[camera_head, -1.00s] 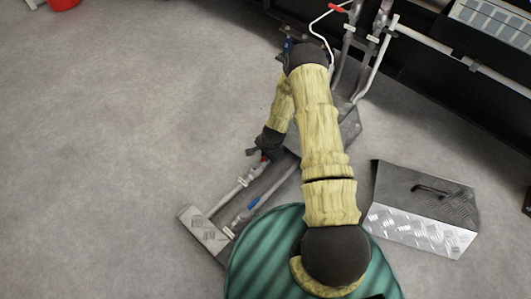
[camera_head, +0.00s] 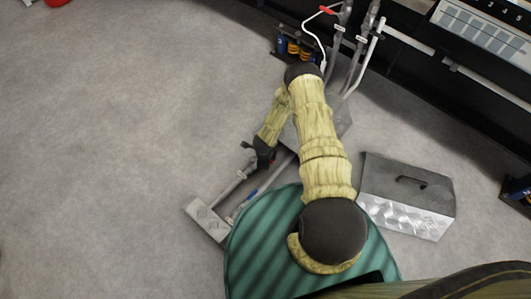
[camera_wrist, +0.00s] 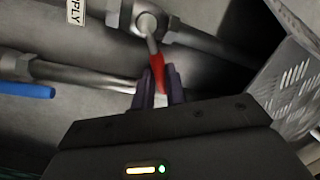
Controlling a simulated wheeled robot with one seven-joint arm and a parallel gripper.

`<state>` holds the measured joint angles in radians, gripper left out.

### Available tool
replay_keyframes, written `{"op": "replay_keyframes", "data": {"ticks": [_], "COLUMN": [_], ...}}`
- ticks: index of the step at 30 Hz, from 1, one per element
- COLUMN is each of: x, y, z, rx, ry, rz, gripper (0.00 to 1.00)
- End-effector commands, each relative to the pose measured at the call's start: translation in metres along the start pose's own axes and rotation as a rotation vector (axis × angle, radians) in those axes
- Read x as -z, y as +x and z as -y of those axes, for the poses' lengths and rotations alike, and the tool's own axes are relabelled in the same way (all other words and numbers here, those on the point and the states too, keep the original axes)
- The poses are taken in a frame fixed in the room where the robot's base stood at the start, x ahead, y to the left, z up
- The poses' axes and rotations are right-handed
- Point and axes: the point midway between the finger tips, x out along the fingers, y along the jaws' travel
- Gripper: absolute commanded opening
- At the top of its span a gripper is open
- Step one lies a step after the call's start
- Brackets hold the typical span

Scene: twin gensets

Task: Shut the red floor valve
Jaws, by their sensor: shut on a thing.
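The red lever (camera_wrist: 158,70) of the floor valve shows in the wrist view. It runs from the valve body (camera_wrist: 155,24) down between my fingertips, and lies roughly across its pipe (camera_wrist: 210,45). My gripper (camera_wrist: 158,88) is shut on the lever's free end. In the head view my gripper (camera_head: 262,156) is low over the floor pipes, and I cannot make out the red lever there. A neighbouring pipe has a blue lever, seen in the wrist view (camera_wrist: 28,90) and in the head view (camera_head: 250,194).
A tread-plate box (camera_head: 408,195) stands on the floor to the right. A metal plate (camera_head: 207,220) lies at the near end of the floor pipes. Another red lever (camera_head: 328,10) is on the upright pipes at the top.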

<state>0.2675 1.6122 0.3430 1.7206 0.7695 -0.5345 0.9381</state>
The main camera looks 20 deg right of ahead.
Motion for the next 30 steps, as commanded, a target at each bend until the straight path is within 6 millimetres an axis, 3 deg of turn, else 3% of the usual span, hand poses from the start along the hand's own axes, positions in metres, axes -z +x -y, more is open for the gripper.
{"op": "replay_keyframes", "data": {"ticks": [15,30], "x": [-0.008,-0.012], "y": [-0.007,-0.006], "z": [-0.023,-0.029], "rx": [-0.002,-0.002], "ry": [0.437,0.572], "rz": [-0.088,-0.114], "gripper": [0.0,0.0]}}
